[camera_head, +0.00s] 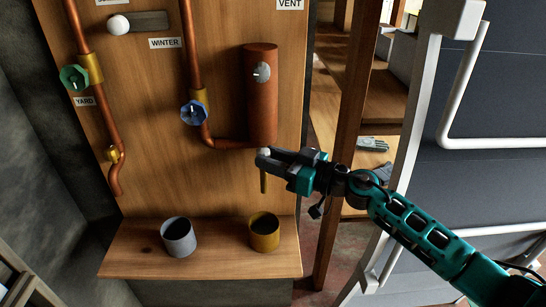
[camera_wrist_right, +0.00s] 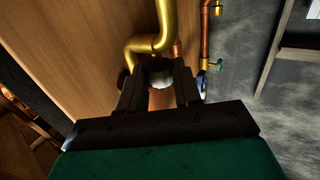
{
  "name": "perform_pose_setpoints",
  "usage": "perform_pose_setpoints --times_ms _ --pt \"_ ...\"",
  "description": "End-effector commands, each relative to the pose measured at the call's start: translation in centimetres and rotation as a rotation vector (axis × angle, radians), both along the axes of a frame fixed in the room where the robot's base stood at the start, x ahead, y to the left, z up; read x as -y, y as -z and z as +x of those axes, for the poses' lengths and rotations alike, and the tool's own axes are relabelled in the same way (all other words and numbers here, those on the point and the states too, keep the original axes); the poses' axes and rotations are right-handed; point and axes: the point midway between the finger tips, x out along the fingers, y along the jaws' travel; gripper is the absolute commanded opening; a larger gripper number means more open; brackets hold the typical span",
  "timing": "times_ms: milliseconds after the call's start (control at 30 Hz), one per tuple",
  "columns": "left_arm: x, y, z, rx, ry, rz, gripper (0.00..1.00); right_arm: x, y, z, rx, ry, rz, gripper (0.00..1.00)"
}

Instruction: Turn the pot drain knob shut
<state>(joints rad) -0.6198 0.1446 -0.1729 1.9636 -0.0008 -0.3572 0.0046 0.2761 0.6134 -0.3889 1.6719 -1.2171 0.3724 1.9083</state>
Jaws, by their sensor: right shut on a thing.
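The pot is a copper cylinder (camera_head: 262,100) mounted upright on the wooden board, with a small pale disc on its front. A brass drain spout (camera_head: 263,183) hangs below it and shows large in the right wrist view (camera_wrist_right: 146,43). My right gripper (camera_head: 268,157) is just under the pot's bottom. In the right wrist view the pale, rounded drain knob (camera_wrist_right: 168,76) sits between the gripper's dark fingers (camera_wrist_right: 162,82), which are shut on it. The fingers hide most of the knob in the head view. My left gripper is not in view.
A grey cup (camera_head: 178,237) and a brass-coloured cup (camera_head: 264,232) stand on the shelf (camera_head: 220,264) below. A wooden post (camera_head: 345,130) stands at the right.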

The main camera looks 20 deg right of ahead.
Motion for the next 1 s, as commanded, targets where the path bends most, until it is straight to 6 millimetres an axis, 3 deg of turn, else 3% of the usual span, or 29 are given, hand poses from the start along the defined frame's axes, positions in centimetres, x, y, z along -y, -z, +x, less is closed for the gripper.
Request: perform_pose_setpoints --times_ms 533,1000 --pt "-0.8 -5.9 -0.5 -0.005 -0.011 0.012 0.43 -0.8 -0.3 -0.5 -0.006 0.306 0.004 0.03" --pt "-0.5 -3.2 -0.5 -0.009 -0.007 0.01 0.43 -1.6 0.4 -0.7 -0.006 0.672 0.007 0.03"
